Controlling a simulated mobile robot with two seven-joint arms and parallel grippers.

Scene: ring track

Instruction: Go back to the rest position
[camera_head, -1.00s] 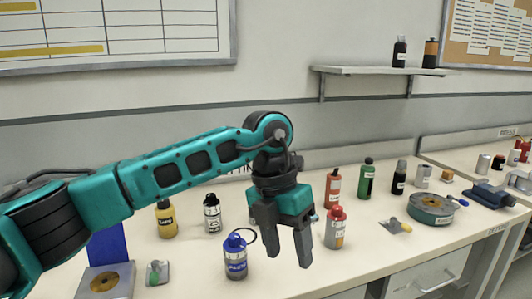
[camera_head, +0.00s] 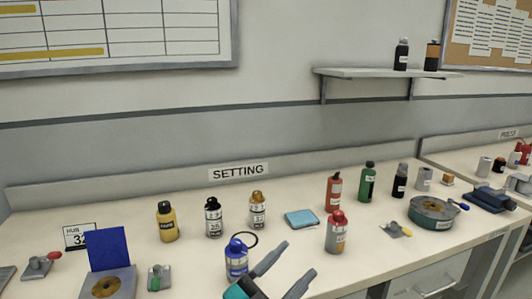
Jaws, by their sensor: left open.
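My left gripper (camera_head: 284,271) shows at the bottom middle of the head view, low at the table's front edge. Its two dark fingers are spread apart with nothing between them, and part of the teal body is cut off by the frame. A blue bottle (camera_head: 236,262) with a black loop stands just left of it, partly behind it in the picture. A grey bottle with a red cap (camera_head: 337,235) stands to its upper right. My right gripper is not in view.
A blue plate (camera_head: 108,249) stands at left. A wall shelf (camera_head: 385,73) is above.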

